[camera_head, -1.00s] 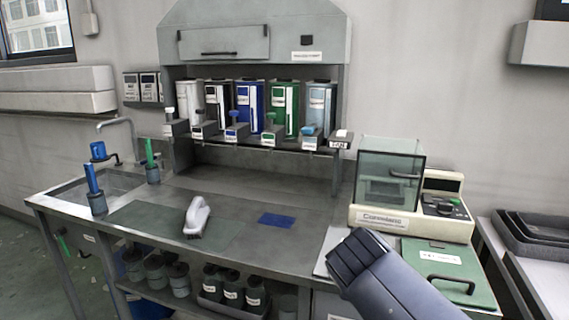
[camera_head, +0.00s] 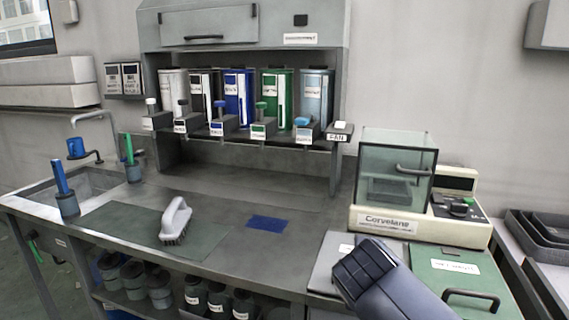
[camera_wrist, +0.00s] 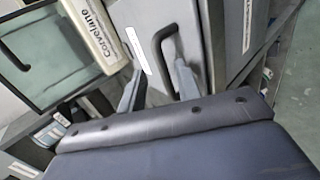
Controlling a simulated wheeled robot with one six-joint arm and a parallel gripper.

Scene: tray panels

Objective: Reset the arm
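My arm's dark blue-grey end (camera_head: 385,285) shows at the lower right of the head view, in front of the balance bench. The fingertips are hidden there. Whether the fingers touch anything is unclear.
A glass-boxed Corvelane balance (camera_head: 385,222) and a green lid with a black handle (camera_head: 462,262) are close to my arm. A white-handled brush (camera_head: 176,218) lies on a green mat. Several dispensers line the back; the bench middle is mostly clear.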

